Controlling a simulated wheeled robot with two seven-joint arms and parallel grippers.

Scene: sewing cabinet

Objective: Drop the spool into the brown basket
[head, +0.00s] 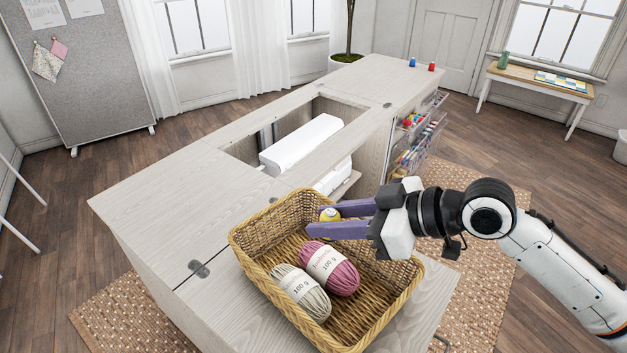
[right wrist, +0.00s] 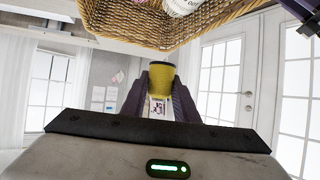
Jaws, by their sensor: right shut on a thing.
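A yellow spool (head: 330,214) is held between the purple fingers of my right gripper (head: 317,220). The gripper reaches in from the right and holds the spool over the back part of the brown wicker basket (head: 388,318). In the right wrist view the yellow spool (right wrist: 160,82) sits between the fingertips (right wrist: 160,88), and the basket rim (right wrist: 205,40) shows at the top. The spool looks apart from the basket floor; its exact height is hard to tell.
A pink yarn ball (head: 330,268) and a cream yarn ball (head: 301,292) lie in the basket's front left part. The basket stands on the pale sewing cabinet (head: 150,200). A white sewing machine (head: 300,145) sits in the cabinet opening behind. Blue and red spools stand at the far end.

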